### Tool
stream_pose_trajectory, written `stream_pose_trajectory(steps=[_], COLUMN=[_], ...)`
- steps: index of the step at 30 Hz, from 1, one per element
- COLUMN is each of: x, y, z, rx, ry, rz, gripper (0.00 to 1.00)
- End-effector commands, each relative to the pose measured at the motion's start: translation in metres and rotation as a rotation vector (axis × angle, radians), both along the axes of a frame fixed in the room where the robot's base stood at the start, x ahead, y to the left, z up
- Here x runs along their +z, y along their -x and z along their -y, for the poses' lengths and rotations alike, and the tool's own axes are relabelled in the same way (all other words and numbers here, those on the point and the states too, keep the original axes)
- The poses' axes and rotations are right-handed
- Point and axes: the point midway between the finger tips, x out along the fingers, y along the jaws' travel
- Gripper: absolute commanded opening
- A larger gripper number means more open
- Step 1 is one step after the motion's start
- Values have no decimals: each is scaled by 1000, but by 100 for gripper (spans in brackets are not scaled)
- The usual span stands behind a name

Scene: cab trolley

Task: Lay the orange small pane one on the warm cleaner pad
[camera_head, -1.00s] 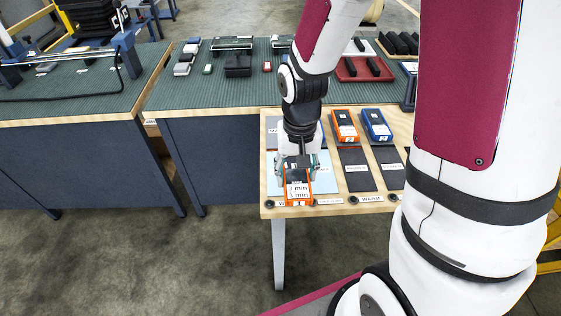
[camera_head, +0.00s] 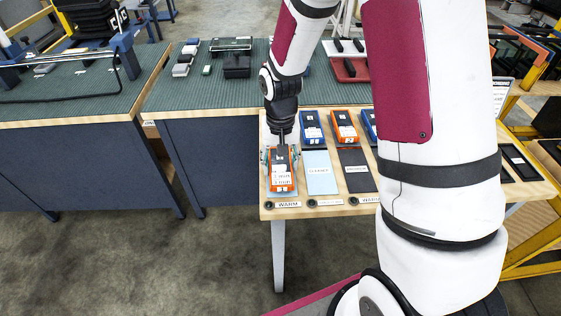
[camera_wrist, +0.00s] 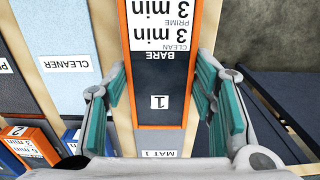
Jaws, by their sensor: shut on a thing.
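The orange small pane one (camera_head: 282,178) is a dark pane with an orange rim, white "3 min" labels and a "1". It also fills the middle of the wrist view (camera_wrist: 160,60). My gripper (camera_head: 280,158) is shut on it, the teal fingers at its two long sides in the wrist view (camera_wrist: 158,85). The pane is over the leftmost place on the small table, behind the front label "WARM" (camera_head: 288,204). Light blue shows at its edges; it hides most of the pad beneath. I cannot tell whether it touches down.
A light blue pad marked "CLEANER" (camera_head: 320,180) lies just right, then a dark pad (camera_head: 357,177). Behind them stand a blue pane (camera_head: 312,125) and an orange pane (camera_head: 344,124). The small table's left edge is close to the held pane. A green-topped bench (camera_head: 190,95) stands behind.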

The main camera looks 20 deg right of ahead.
Motion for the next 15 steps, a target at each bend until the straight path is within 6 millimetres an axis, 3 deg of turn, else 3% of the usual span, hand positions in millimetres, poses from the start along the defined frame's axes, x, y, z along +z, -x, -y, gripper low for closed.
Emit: stream_pose_trajectory(steps=[5,6,8,15], x=[-3,-3,-3,-3], y=[0,0,0,0], z=[0,0,0,0], rx=[-1,-1,-1,-1], ry=[0,0,0,0], rz=[0,0,0,0], gripper=[17,56,69,71])
